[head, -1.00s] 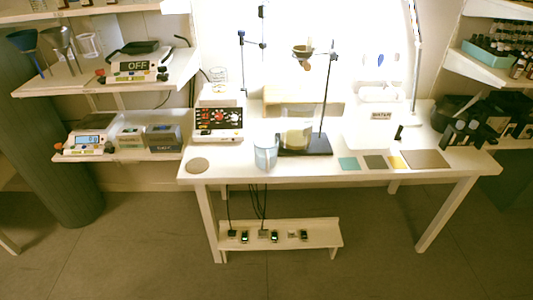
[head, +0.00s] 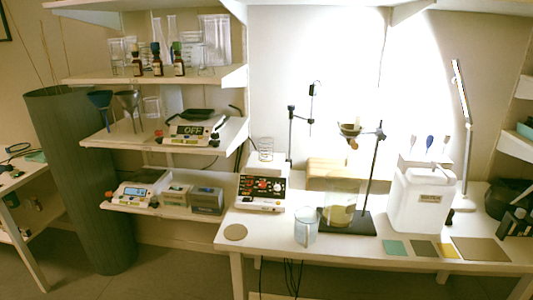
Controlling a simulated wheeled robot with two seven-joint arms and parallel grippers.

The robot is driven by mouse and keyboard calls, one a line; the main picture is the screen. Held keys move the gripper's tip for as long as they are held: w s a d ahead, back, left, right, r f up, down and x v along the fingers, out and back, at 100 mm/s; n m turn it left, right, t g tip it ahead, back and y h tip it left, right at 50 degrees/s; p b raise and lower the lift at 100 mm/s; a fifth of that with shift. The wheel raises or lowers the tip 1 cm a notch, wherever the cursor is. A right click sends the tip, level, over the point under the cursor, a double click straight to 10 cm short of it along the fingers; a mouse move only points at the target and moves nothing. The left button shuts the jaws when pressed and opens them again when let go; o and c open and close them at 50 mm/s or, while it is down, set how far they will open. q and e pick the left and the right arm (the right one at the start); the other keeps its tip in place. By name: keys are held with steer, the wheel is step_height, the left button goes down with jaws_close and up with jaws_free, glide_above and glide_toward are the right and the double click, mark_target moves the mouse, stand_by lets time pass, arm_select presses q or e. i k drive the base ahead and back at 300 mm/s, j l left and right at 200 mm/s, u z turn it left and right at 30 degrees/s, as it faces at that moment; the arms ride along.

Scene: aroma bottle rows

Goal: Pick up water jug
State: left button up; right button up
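Neither of my grippers shows in the head view.
A glass beaker (head: 342,207) stands on a black stand base (head: 362,226) left of the jug. A bluish cup (head: 305,232) is near the front edge. A red-and-black control device (head: 262,191) is further left. A lamp arm (head: 461,95) rises right of the jug.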

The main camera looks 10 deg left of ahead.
mark_target(306, 219)
steer(key=i+l, duration=0.45)
steer(key=i, duration=0.15)
steer(key=i+l, duration=0.4)
steer(key=i, duration=0.2)
